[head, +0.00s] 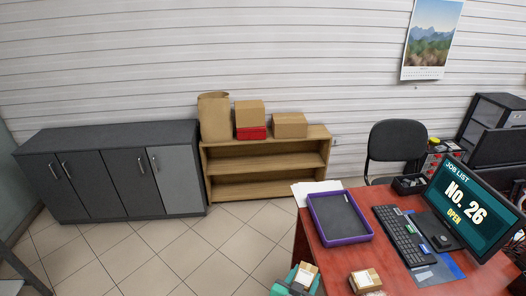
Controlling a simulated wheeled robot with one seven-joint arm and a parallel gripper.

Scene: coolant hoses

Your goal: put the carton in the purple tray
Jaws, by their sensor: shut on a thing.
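The purple tray (345,240) lies on the red desk, with a dark grey, empty-looking floor. At the bottom edge of the head view, a small brown carton (306,274) with a pale label sits between the teal fingers of my gripper (301,281). My gripper is shut on this carton, in front of the tray and slightly left of it in the picture. The lower part of the gripper is cut off by the frame. A second small brown carton (366,281) with a pale label is at the desk's front, right of my gripper.
Right of the tray are a keyboard (399,235) and a monitor (466,208). White papers (311,190) lie behind the tray, and a black box (409,184) stands at the desk's back. Larger boxes (290,125) stand on a wooden shelf. The tiled floor left of the desk is clear.

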